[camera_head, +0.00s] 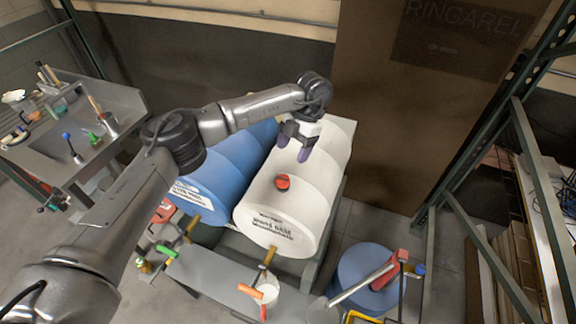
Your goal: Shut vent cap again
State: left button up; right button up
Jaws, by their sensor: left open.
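The red vent cap (282,182) sits on top of the white drum (275,208), which lies on its side on the rack. From here I cannot tell how far the cap is turned. My left gripper (292,150) hangs above the white drum, behind the cap and apart from it. Its purple-tipped fingers are spread and empty, pointing down. My right gripper is not in this view.
A blue drum (213,184) lies left of the white one, partly behind my left arm.

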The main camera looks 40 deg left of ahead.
pick_arm(q)
jog(key=shift+v, duration=2.05)
